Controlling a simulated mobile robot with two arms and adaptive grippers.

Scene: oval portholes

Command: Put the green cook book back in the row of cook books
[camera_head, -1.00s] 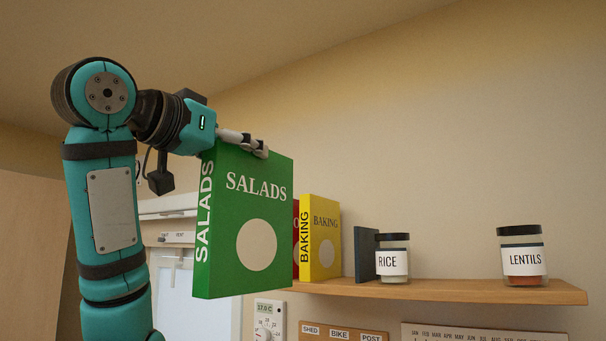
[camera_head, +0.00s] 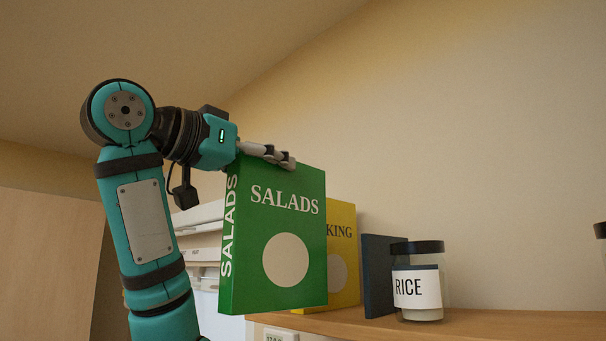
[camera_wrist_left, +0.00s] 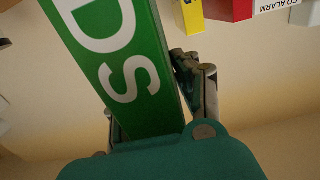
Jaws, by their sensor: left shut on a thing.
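The green cook book (camera_head: 276,230), marked SALADS, hangs upright from my left gripper (camera_head: 268,154). The gripper is shut on its top edge. In the left wrist view the green spine (camera_wrist_left: 135,75) sits between the fingers (camera_wrist_left: 160,105). The yellow cook book (camera_head: 343,262) stands on the shelf (camera_head: 480,323), partly hidden behind the green book. A dark book (camera_head: 378,276) stands to its right. In the left wrist view a yellow book (camera_wrist_left: 192,14) and a red book (camera_wrist_left: 228,9) show at the top, apart from the green one. My right gripper is not in view.
A RICE jar (camera_head: 419,283) with a black lid stands right of the dark book. Another jar (camera_head: 601,240) is cut off at the right edge. Shelf between the jars is bare. A wooden panel (camera_head: 45,265) stands at the left.

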